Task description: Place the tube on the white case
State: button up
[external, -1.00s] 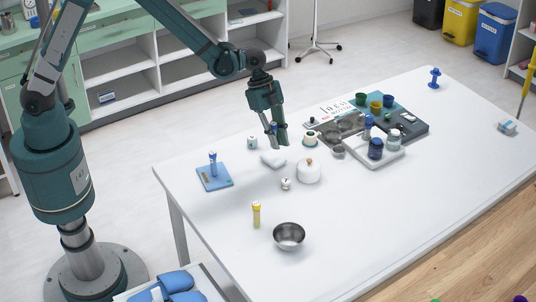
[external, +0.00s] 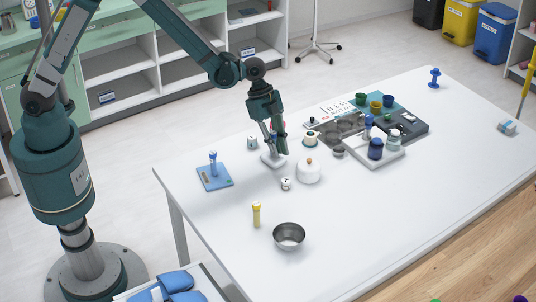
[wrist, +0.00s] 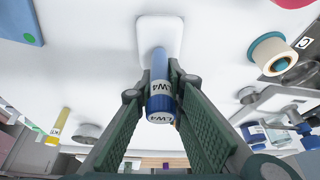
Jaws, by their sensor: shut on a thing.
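In the wrist view my gripper (wrist: 152,105) is shut on a blue-capped tube (wrist: 160,85) with a white label. The tube's far end is over the white case (wrist: 160,28), a small rounded flat box. In the external view my gripper (external: 273,150) is low over the white case (external: 268,160), which lies on the table. The held tube is mostly hidden by the fingers there. I cannot tell whether the tube touches the case.
A white jar (external: 309,171) and a small round item (external: 286,184) stand close to the right. A blue pad (external: 220,181) with another blue tube (external: 213,163) is to the left. A yellow tube (external: 256,214) and a metal bowl (external: 289,236) are nearer the front. A white tray (external: 375,158) holds jars.

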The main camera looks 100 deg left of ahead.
aim_at(273, 132)
jog(key=shift+f, duration=0.15)
jog(key=o, duration=0.8)
jog(key=shift+r, duration=0.2)
jog(key=shift+p+v, duration=0.55)
jog(key=shift+v, duration=5.4)
jog(key=shift+d+r, duration=0.15)
